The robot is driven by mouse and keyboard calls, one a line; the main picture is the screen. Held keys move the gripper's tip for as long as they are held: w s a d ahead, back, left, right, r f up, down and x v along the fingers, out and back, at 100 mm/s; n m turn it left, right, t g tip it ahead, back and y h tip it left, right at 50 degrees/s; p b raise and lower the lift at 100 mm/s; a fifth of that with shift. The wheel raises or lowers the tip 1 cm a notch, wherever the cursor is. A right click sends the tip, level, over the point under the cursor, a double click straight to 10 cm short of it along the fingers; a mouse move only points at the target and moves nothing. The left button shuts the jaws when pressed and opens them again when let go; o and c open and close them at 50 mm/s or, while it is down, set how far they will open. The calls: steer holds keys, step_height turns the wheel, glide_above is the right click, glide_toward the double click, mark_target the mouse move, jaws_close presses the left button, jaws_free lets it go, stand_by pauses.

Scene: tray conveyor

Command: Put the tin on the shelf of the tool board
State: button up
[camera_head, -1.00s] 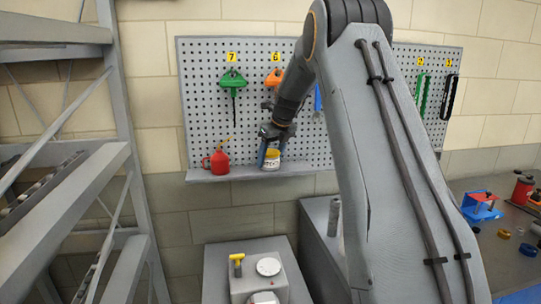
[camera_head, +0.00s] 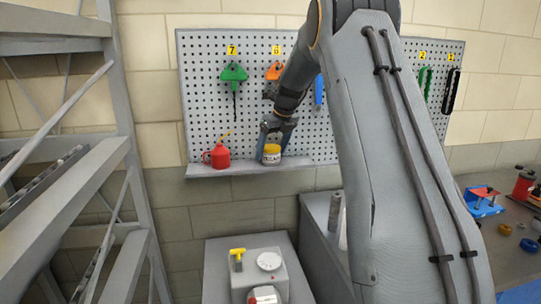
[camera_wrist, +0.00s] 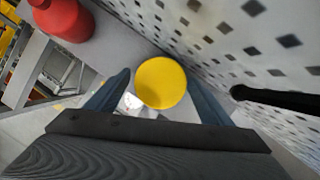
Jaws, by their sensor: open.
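The tin (camera_head: 271,155), pale with a yellow lid, stands upright on the shelf (camera_head: 230,170) at the foot of the tool board (camera_head: 262,99). In the wrist view its yellow lid (camera_wrist: 161,83) shows between the two fingers. My gripper (camera_head: 277,142) is open, with its fingers apart on either side of the tin and a little above it in the head view. My gripper also shows in the wrist view (camera_wrist: 160,95). I cannot tell whether either finger touches the tin.
A red oil can (camera_head: 217,157) stands on the shelf left of the tin. Green (camera_head: 233,72) and orange (camera_head: 275,71) tools hang above. A grey rack (camera_head: 100,140) is at the left. A bench with a blue-red vise (camera_head: 482,201) is at the right.

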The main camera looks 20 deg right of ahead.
steer(key=b+v, duration=0.4)
steer(key=v, duration=0.6)
steer(key=shift+r, duration=0.3)
steer(key=shift+s, duration=0.1)
